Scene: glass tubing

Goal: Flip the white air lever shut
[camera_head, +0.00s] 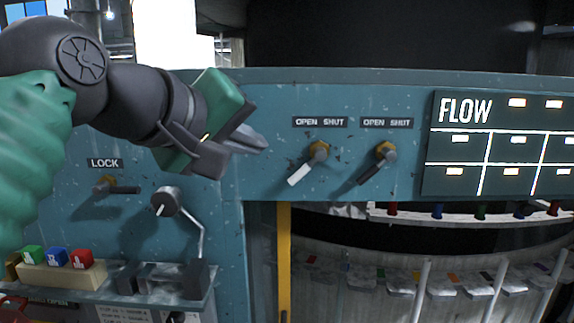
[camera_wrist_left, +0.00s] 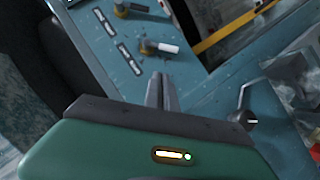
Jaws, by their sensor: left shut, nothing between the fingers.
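The white air lever (camera_head: 302,172) sits on the teal panel under the left OPEN SHUT label (camera_head: 320,122). It turns on a brass fitting, and its white handle points down and to the left, toward the OPEN side. My left gripper (camera_head: 262,145) is shut and empty, to the left of the lever and a little above its handle, apart from it in the picture. In the left wrist view the white lever (camera_wrist_left: 168,48) lies just beyond my shut fingertips (camera_wrist_left: 158,76); whether they touch cannot be told. My right gripper is not in view.
A dark-handled lever (camera_head: 375,167) sits to the right, also pointing down-left. The FLOW board (camera_head: 490,150) is farther right. A LOCK lever (camera_head: 118,188), a crank (camera_head: 168,203) and a shelf with coloured blocks (camera_head: 60,275) are at lower left. The panel below the white lever ends at an opening.

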